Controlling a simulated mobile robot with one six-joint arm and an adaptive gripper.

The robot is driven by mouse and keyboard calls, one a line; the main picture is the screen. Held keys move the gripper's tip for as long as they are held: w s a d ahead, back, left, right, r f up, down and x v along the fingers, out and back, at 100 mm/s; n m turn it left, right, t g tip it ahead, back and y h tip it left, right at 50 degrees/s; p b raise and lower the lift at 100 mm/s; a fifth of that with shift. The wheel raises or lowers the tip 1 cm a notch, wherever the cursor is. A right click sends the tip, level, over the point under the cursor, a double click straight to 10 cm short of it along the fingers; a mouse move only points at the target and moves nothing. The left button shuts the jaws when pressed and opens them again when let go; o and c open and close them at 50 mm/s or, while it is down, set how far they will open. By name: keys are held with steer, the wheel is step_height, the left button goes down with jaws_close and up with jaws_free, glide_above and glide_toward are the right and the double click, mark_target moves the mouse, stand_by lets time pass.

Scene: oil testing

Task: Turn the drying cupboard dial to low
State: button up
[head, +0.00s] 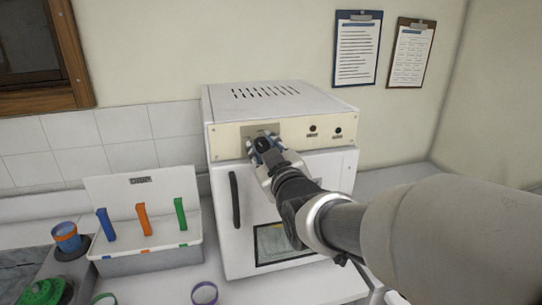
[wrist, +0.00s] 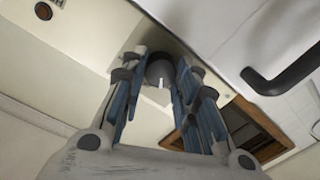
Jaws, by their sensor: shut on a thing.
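The drying cupboard (head: 270,182) is a white box on the counter with a cream control panel along its upper front. Its dial shows in the wrist view as a dark grey round knob (wrist: 160,70) with a white pointer mark. My gripper (head: 262,143) is at the left part of the panel. In the wrist view my gripper's blue-padded fingers (wrist: 160,82) stand on either side of the dial and are shut on it. In the head view the gripper mostly hides the dial. The scale markings around the dial cannot be read.
The cupboard door has a dark vertical handle (head: 235,200) below the panel, also seen in the wrist view (wrist: 285,75). Two small knobs or lamps (head: 313,128) sit right of the dial. A white box (head: 150,262) with coloured strips stands at the left.

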steer(key=shift+n+b, duration=2.05)
steer(key=shift+n, duration=0.15)
steer(key=o, duration=1.1)
steer(key=shift+c, duration=0.2)
steer(key=shift+a, duration=0.1)
steer(key=v, duration=0.8)
